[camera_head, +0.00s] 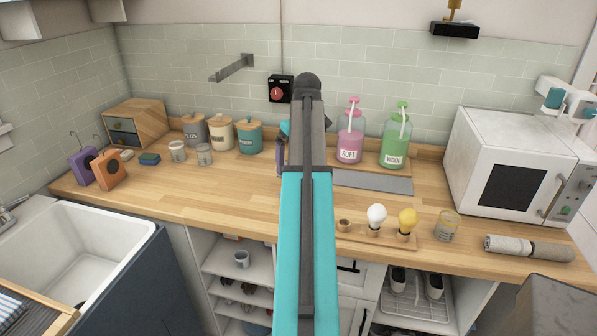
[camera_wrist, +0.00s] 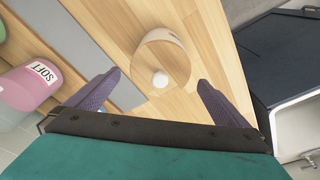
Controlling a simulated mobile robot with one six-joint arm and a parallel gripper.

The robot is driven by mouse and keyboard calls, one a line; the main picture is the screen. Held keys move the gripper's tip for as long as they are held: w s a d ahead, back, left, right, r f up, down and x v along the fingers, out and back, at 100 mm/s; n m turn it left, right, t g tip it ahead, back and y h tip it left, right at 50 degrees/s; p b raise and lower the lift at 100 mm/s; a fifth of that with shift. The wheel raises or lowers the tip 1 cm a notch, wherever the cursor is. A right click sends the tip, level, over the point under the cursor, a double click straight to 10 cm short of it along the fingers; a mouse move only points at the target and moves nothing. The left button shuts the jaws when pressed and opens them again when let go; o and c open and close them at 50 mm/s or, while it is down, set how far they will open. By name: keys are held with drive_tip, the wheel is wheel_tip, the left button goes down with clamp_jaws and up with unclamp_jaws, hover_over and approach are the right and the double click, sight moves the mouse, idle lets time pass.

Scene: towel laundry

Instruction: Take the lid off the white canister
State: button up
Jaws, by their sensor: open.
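In the wrist view, a round wooden lid (camera_wrist: 150,58) with a white knob (camera_wrist: 160,80) sits on a pale canister (camera_wrist: 174,36), seen from above. Only a sliver of its side shows; it looks like the white canister. My gripper (camera_wrist: 155,94) is open, its purple fingers on either side of the knob in the picture, with no visible contact. In the head view my arm hides this canister, and only a bit of my gripper (camera_head: 280,160) shows beside the arm. A cream canister (camera_head: 221,136) with a wooden lid also stands at the back, in a row.
Grey (camera_head: 194,133) and teal (camera_head: 249,138) canisters flank the cream one. Pink (camera_head: 349,145) and green (camera_head: 395,148) pump bottles stand behind a grey mat (camera_head: 375,181). A bulb holder (camera_head: 420,241) lies near the front edge. The sink (camera_head: 75,255) is left, the microwave (camera_head: 505,175) right.

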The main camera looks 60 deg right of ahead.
drive_tip(key=shift+w+f, duration=0.1)
drive_tip(key=shift+f, duration=0.85)
drive_tip(key=c, duration=1)
